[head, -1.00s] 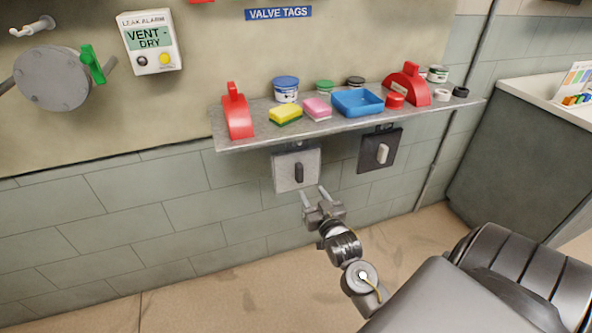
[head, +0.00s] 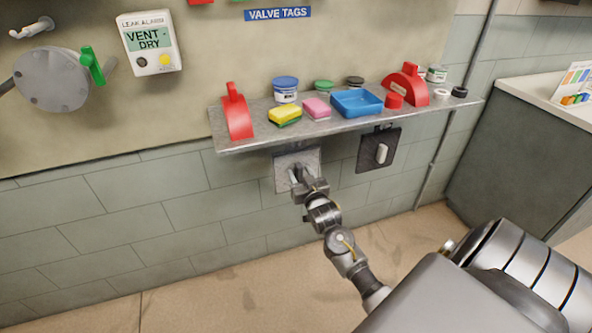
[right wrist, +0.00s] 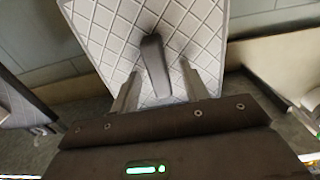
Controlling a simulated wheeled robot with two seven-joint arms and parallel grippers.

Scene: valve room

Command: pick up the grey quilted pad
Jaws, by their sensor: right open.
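The grey quilted pad (head: 283,181) hangs under the front of the shelf, with a dark upright handle on its face. In the right wrist view the pad (right wrist: 107,45) shows its diamond stitching, and the handle (right wrist: 155,66) stands between my fingers. My right gripper (head: 299,174) is in front of the pad and covers part of it. In the right wrist view my right gripper (right wrist: 158,88) is open, with one finger on each side of the handle and gaps visible. My left gripper is not in view.
A black pad (head: 368,154) with a light handle hangs to the right. The shelf (head: 250,143) above holds a yellow sponge (head: 285,115), a pink block (head: 317,109), a blue tray (head: 357,113) and red brackets (head: 237,111). A counter (head: 540,85) stands at right.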

